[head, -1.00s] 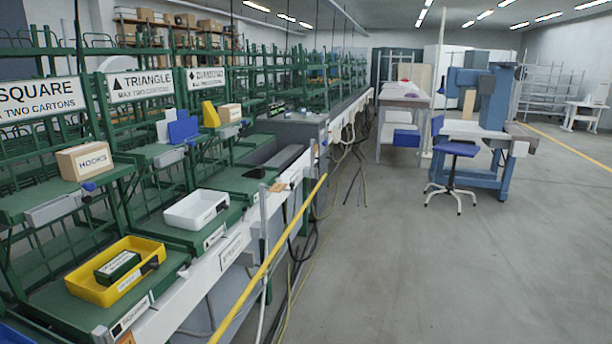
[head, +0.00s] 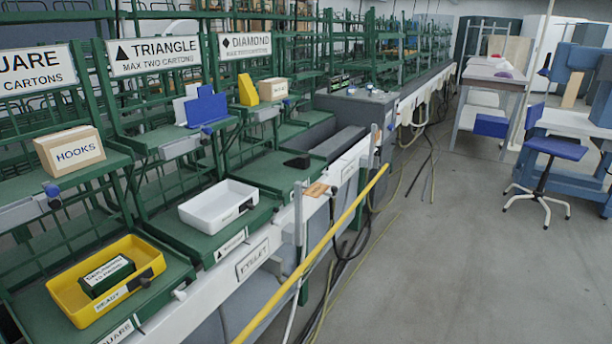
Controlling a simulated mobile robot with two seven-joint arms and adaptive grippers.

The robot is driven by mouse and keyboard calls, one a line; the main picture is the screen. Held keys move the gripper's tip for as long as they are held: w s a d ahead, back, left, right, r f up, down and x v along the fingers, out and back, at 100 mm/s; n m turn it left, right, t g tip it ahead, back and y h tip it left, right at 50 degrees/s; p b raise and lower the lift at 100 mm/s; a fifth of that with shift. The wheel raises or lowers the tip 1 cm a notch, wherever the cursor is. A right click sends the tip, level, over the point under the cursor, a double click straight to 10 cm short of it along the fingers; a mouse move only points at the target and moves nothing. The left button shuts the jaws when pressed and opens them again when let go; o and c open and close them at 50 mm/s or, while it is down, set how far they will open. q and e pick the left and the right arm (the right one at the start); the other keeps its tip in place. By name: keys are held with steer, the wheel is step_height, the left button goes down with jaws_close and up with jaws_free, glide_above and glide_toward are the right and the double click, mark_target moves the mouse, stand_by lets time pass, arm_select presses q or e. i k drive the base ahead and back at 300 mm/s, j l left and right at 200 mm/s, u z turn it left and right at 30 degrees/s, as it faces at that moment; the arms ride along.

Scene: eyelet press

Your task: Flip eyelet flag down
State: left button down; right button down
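A white label plate reading EYELET (head: 252,260) is on the white front edge of the bench, in the lower middle of the head view. A small orange-brown piece (head: 317,189) lies on the white ledge above and right of it. A grey upright post (head: 299,225) stands beside that piece. I cannot tell for sure which part is the eyelet flag, or whether it is up or down. Neither of my grippers shows in the head view.
A yellow bar (head: 330,253) slants along the bench front. A yellow tray (head: 70,307), a white tray (head: 215,221) and a HOOKS carton (head: 69,150) stand on green shelves. A blue stool (head: 553,147) stands at the right. The grey floor (head: 470,280) is clear; cables lie near the bench.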

mark_target(316, 190)
steer(key=i+l+u, duration=0.75)
steer(key=l, duration=0.25)
